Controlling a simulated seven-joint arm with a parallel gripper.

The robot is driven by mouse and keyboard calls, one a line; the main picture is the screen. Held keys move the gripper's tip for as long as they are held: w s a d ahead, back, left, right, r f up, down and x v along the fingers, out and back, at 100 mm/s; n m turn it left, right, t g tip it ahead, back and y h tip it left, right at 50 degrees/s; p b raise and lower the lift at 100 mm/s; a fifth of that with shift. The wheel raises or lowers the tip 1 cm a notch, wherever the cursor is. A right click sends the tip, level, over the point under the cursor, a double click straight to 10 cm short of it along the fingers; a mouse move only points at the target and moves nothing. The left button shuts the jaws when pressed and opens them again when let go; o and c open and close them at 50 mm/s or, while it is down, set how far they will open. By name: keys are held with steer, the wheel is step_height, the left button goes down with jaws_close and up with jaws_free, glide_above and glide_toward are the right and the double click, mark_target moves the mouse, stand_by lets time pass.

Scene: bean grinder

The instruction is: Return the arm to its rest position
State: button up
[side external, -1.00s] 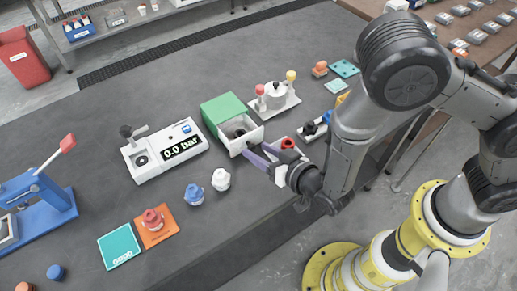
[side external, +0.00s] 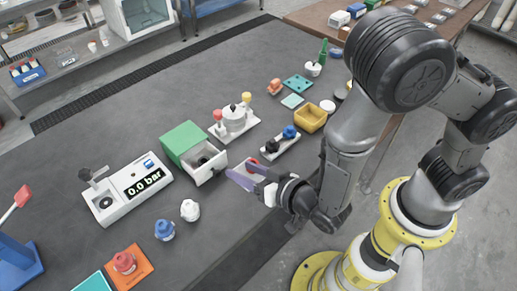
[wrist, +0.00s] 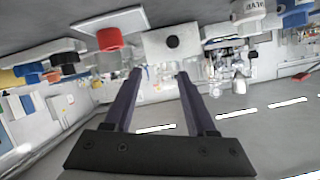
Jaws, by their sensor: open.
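The bean grinder is a green box (side external: 184,137) with a white drawer (side external: 210,172) standing open toward my arm; something dark is in the drawer. My gripper (side external: 238,176) is open, its two purple fingers beside the drawer's near right corner. No object is seen between the fingers. In the wrist view, my gripper (wrist: 159,76) shows a clear gap between its fingers. A white block with a dark round knob stands beyond the fingertips there, likely the drawer front.
A press stand (side external: 234,123), yellow tray (side external: 310,117) and scale (side external: 127,189) stand around the grinder.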

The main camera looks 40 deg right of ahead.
steer(key=w+d+r+m+t+h, duration=0.1)
steer(key=w+d+r+m, duration=0.3)
steer(key=r, duration=0.4)
steer(key=w+d+r+m+t+h, duration=0.1)
steer(key=w+d+r+m, duration=0.1)
steer(key=w+d+r, duration=0.5)
steer(key=s+d+r+n+y, duration=0.1)
steer(key=s+d+r, duration=0.15)
steer(key=r, duration=0.25)
steer(key=s+d+r+n+y, duration=0.1)
steer(key=s+d+r, duration=0.15)
steer(key=r, duration=0.35)
steer(key=s+d+n+g, duration=0.3)
steer(key=s, duration=0.7)
steer(key=s+d+f+n+g, duration=0.1)
steer(key=s+f+n+g, duration=0.1)
steer(key=s, duration=0.4)
steer(key=s+d+f+n+g, duration=0.1)
steer(key=s+f+n+g, duration=0.1)
steer(key=s+f+g, duration=0.3)
steer(key=shift+s+d+f+h, duration=0.15)
steer(key=shift+s+d+h, duration=0.2)
steer(key=shift+s, duration=0.45)
